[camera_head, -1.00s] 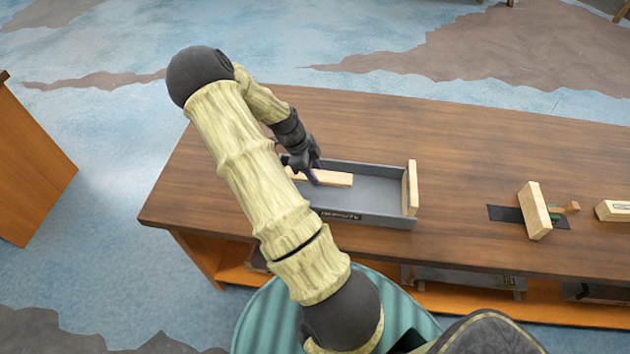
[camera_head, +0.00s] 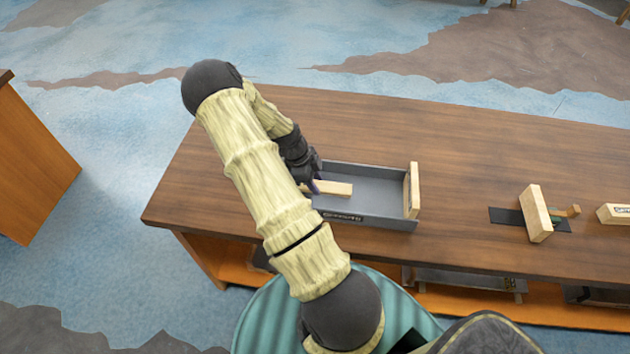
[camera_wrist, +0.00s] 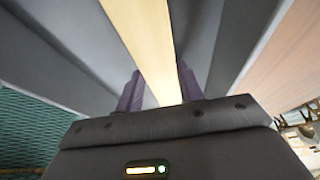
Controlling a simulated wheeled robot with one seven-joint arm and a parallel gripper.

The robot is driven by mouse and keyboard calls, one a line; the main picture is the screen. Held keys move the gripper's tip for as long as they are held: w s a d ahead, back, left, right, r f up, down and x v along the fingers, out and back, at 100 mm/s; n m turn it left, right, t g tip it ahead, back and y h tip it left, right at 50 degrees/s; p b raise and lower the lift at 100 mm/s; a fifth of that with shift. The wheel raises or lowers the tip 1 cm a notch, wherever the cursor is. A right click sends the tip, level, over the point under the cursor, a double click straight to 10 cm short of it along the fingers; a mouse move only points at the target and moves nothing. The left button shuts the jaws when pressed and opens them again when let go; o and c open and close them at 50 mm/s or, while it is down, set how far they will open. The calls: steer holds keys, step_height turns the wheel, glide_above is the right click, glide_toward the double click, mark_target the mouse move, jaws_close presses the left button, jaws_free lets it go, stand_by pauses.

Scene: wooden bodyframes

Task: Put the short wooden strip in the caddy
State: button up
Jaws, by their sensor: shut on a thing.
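The short wooden strip (camera_head: 336,189) is pale and lies lengthwise in the left part of the grey caddy (camera_head: 366,221), which stands on the bench. My gripper (camera_head: 313,186) is over the caddy's left part, at the strip. In the wrist view my gripper's two purple fingers (camera_wrist: 160,90) stand on either side of the strip (camera_wrist: 146,35) and are shut on it. My arm hides the caddy's left end and the strip's left end in the head view. I cannot tell whether the strip touches the caddy floor.
A pale wooden block (camera_head: 412,190) stands upright at the caddy's right end. On the brown bench (camera_head: 450,140), another upright block (camera_head: 535,213) stands on a dark plate, with a further block (camera_head: 613,214) at the right edge. The bench behind the caddy is clear.

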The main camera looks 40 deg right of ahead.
steer(key=o, duration=1.1)
steer(key=shift+f, duration=0.1)
steer(key=b+v, duration=0.1)
steer(key=v, duration=1.1)
steer(key=shift+b, duration=0.3)
steer(key=s+a+r+n+t+y, duration=0.1)
steer(key=s+a+r+n+t, duration=0.1)
steer(key=a+n, duration=0.5)
steer(key=s+a+r+n+t+y, duration=0.1)
steer(key=s+a+r+n+t, duration=0.1)
steer(key=s+a+r+n, duration=0.3)
steer(key=s+a+r+n+t, duration=0.2)
steer(key=s+a+r+n, duration=0.1)
steer(key=a+n, duration=0.8)
steer(key=shift+s+r+n+y, duration=0.1)
steer(key=shift+r+n+y, duration=0.1)
steer(key=shift+n, duration=0.6)
steer(key=shift+s+r+n+y, duration=0.1)
steer(key=shift+r+n, duration=0.1)
steer(key=shift+n, duration=0.6)
steer(key=shift+s+r+n+y, duration=0.1)
steer(key=shift+s+r+n, duration=0.1)
steer(key=shift+n, duration=0.6)
